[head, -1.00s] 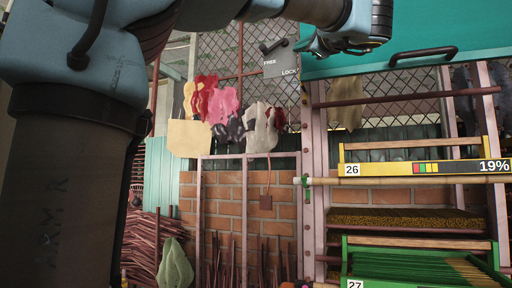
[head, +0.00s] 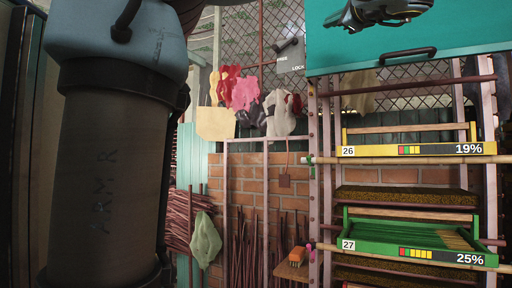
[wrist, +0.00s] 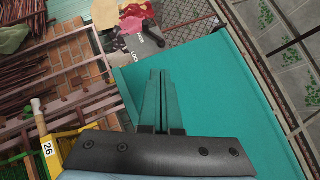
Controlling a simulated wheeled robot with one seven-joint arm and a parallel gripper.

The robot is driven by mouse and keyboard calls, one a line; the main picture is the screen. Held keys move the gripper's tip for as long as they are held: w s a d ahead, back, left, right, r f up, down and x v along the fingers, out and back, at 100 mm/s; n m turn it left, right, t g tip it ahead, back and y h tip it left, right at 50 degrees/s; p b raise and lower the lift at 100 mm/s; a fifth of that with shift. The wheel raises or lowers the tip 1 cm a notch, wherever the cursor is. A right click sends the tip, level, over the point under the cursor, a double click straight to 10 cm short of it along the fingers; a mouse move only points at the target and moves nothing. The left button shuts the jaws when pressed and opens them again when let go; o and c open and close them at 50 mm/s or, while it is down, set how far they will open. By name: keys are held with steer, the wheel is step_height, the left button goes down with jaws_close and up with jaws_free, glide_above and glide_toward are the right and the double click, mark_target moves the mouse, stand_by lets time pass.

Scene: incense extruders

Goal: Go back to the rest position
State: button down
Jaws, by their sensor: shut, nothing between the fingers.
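My gripper (wrist: 158,74) shows in the wrist view with its two slim fingers together and nothing between them. Behind the fingertips is a broad teal panel (wrist: 215,85). In the head view, the dark end of my arm is at the top edge, in front of the teal panel (head: 450,38) with its black handle (head: 407,54). The fingertips cannot be made out there. A large link of my arm fills the left of the head view.
A rack at right holds yellow tray 26 (head: 418,150), reading 19%, and green tray 27 (head: 415,250), reading 25%. A FREE/LOCK plate (head: 291,56) is left of the teal panel. Gloves and cloths (head: 245,92) hang on mesh. Bundled sticks (head: 185,215) stand lower left.

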steer(key=w+a+f+g+h, duration=0.1)
steer(key=w+f+g, duration=0.15)
steer(key=f, duration=0.35)
steer(key=w+a+f+g, duration=0.1)
steer(key=w+f, duration=0.3)
steer(key=f, duration=0.3)
steer(key=w+a+f+g+h, duration=0.1)
steer(key=w+f+g, duration=0.1)
steer(key=w+f, duration=0.3)
steer(key=a+f+n+g+p, duration=0.1)
steer(key=a+f+g, duration=0.15)
steer(key=f, duration=0.65)
steer(key=a+f+n+g, duration=0.15)
steer(key=a+f, duration=0.25)
steer(key=f, duration=0.5)
steer(key=s+a+f+n+g+h, duration=0.1)
steer(key=s+a+f+n+g, duration=0.2)
steer(key=f, duration=0.7)
steer(key=s+a+f+n+g+h+p, duration=0.1)
steer(key=s+a+f+n+g, duration=0.2)
steer(key=s+a+f+n, duration=0.4)
steer(key=s+a+f+n+g+h, duration=0.1)
steer(key=s+a+f+n+g, duration=0.3)
steer(key=f, duration=0.9)
steer(key=s+a+n, duration=0.1)
steer(key=s+n, duration=0.1)
steer(key=s, duration=0.1)
steer(key=shift+a, duration=0.15)
